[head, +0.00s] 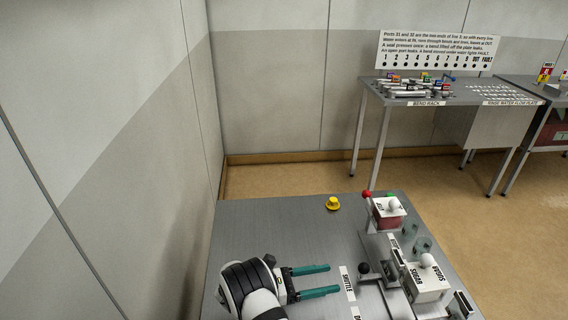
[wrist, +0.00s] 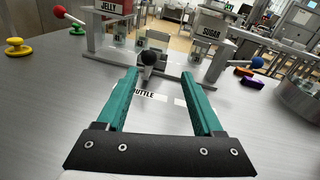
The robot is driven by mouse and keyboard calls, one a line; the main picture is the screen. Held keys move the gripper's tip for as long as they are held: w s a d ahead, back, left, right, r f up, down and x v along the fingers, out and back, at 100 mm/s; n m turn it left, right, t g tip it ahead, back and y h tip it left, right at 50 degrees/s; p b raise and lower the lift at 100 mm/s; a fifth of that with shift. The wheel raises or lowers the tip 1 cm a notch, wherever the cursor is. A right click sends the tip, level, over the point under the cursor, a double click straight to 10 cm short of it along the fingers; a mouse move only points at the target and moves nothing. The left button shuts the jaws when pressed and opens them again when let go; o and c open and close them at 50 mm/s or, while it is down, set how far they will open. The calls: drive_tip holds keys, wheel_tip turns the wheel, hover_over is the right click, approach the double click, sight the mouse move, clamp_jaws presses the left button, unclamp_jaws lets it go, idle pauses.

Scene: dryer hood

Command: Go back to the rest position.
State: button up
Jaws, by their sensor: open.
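My gripper (head: 328,280) has two teal fingers held apart with nothing between them. It is over the left part of the grey metal table (head: 250,235) in the head view. In the wrist view my gripper (wrist: 160,75) points toward a black ball knob (wrist: 148,58), which appears just beyond the fingertips and apart from them. The same knob (head: 363,268) stands to the right of the fingers in the head view. A label reading SHUTTLE (head: 347,283) lies between the fingers and the knob.
A red-and-white JELLY box (head: 388,212) and a white SUGAR box (head: 427,282) stand on a frame at the right. A yellow knob (head: 333,204) sits near the table's back edge. A wall (head: 150,150) rises on the left. A bend rack table (head: 440,92) stands behind.

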drive_tip(key=s+d+r+m+g+y, duration=0.3)
drive_tip(key=s+r+m+g+y, duration=0.55)
drive_tip(key=s+r+m, duration=0.75)
drive_tip(key=s+a+m+t+y, duration=0.6)
drive_tip(key=s+a+m+y, duration=0.4)
drive_tip(key=s, duration=0.5)
drive_tip(key=shift+a+r, duration=0.2)
drive_tip(key=shift+r, duration=0.15)
